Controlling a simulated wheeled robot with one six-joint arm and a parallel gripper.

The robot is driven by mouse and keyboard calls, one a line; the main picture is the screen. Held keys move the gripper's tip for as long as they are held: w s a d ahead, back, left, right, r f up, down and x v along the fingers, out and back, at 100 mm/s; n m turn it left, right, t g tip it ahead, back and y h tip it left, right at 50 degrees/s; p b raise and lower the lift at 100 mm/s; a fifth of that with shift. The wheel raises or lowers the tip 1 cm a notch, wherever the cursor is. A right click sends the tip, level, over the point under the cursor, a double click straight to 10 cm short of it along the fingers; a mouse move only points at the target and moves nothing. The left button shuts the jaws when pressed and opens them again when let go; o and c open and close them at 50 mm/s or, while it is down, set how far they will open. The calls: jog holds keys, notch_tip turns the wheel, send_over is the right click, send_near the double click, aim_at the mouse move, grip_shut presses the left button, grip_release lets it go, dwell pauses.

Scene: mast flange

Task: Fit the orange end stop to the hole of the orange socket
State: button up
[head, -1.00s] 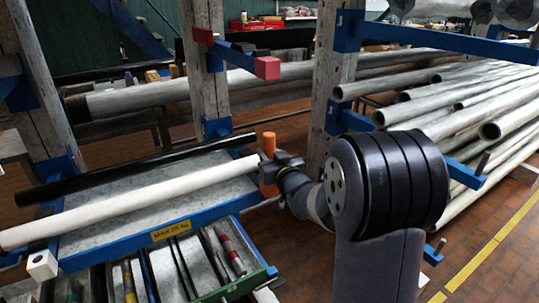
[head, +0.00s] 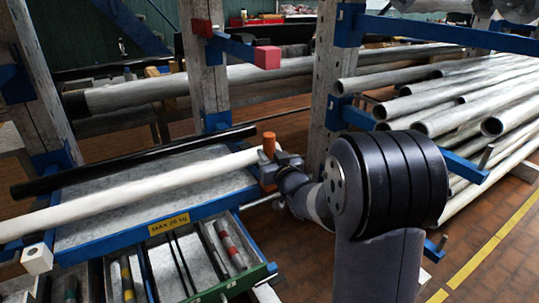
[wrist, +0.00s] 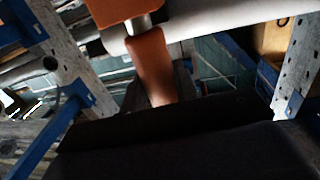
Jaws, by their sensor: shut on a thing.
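The orange end stop (head: 268,143) is an upright orange cylinder in the head view, at the right end of the white pipe. My gripper (head: 275,165) is shut around it, and its jaws hide the middle. In the wrist view the end stop (wrist: 150,65) shows as an orange grip with a short metal pin at its upper end. The pin meets or overlaps an orange block, which looks like the orange socket (wrist: 108,8), at the top edge. The hole is hidden, so I cannot tell whether the pin is in it. In the head view I cannot make out the socket clearly.
The white pipe (head: 130,195) and a black pipe (head: 130,163) lie on the blue-edged rack left of my gripper. A red block (head: 267,57) caps the beam above. Grey pipes (head: 450,110) fill the right rack.

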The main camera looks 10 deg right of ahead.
jog(key=shift+f+b, duration=0.45)
jog(key=shift+f, duration=0.15)
jog(key=o, duration=1.1)
jog(key=shift+s, duration=0.15)
jog(key=s, duration=0.3)
jog(key=s+d, duration=0.1)
jog(key=s, duration=0.3)
jog(key=s+d, duration=0.1)
jog(key=s, duration=0.2)
jog(key=shift+s, duration=0.2)
jog(key=shift+w, duration=0.1)
jog(key=w, duration=0.3)
jog(key=w+a, duration=0.1)
jog(key=w, duration=0.3)
jog(key=w+a, duration=0.1)
jog(key=w, duration=0.2)
jog(key=shift+w, duration=0.35)
jog(key=shift+s+r+p, duration=0.1)
jog(key=shift+r+p, duration=0.4)
